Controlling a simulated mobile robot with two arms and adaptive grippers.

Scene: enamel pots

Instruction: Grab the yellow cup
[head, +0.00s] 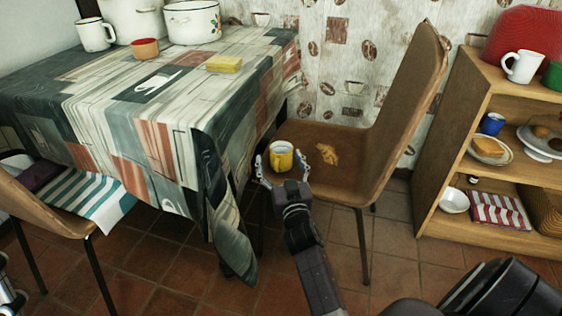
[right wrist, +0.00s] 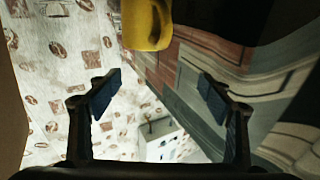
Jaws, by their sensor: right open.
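The yellow cup (head: 280,156) stands upright on the seat of the wooden chair (head: 318,175), close to the table's hanging cloth. Its pale inside faces up. My right gripper (head: 294,160) is open, with its fingers spread at the cup, one to the left and one to the right of it. In the right wrist view, part of the yellow cup (right wrist: 147,24) shows at the top edge, above the open, empty fingers (right wrist: 158,92). No contact is visible. A small piece of what looks like my left gripper (head: 12,297) shows at the lower left edge; its fingers are unclear.
A brownish-yellow item (head: 327,152) lies on the seat right of the cup. The chair's backrest (head: 408,95) rises on the right. The table (head: 140,85) holds pots, a white mug, an orange bowl and a yellow block. A wooden shelf (head: 448,150) with dishes stands further right.

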